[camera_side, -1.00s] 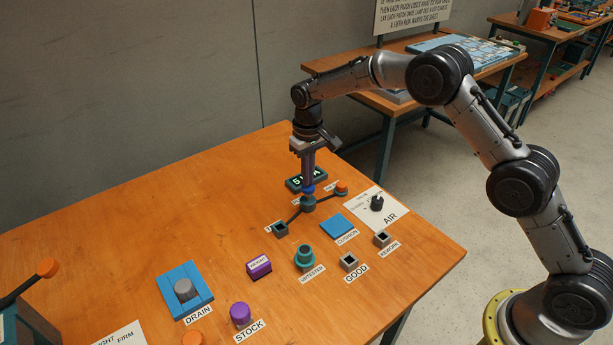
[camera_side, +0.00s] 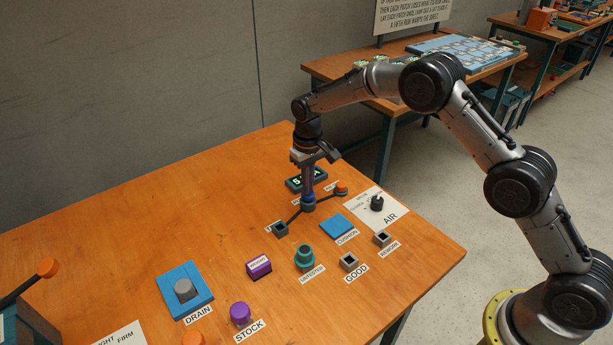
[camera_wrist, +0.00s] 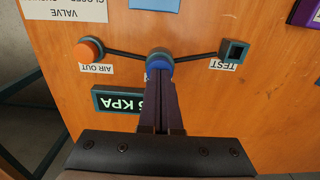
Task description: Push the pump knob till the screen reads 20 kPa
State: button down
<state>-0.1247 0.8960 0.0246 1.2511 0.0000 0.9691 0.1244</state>
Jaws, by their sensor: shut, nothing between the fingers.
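The blue pump knob (camera_wrist: 159,68) sits on a round grey-teal base (camera_wrist: 158,54) in the wrist view. In the side view the base (camera_side: 308,207) stands on the table with the knob low in it. My gripper (camera_side: 308,194) is shut, pointing straight down, with its fingertips on the knob. The fingers also show in the wrist view (camera_wrist: 159,80). The black screen (camera_side: 294,184) behind the knob is partly covered by my gripper; it appears to read 5 kPa. In the wrist view the screen (camera_wrist: 115,101) appears upside down.
Dark tubes join the base to the orange air-out knob (camera_side: 341,188) and the square test socket (camera_side: 281,229). The black valve dial (camera_side: 376,203), blue cushion (camera_side: 338,227) and teal untested fitting (camera_side: 304,258) are nearby. The table's left part is largely clear.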

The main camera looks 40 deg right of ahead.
jog(key=shift+f, duration=0.25)
jog(key=shift+r, duration=2.75)
notch_tip(320, 180, up, 5)
jog(key=shift+f, duration=3.05)
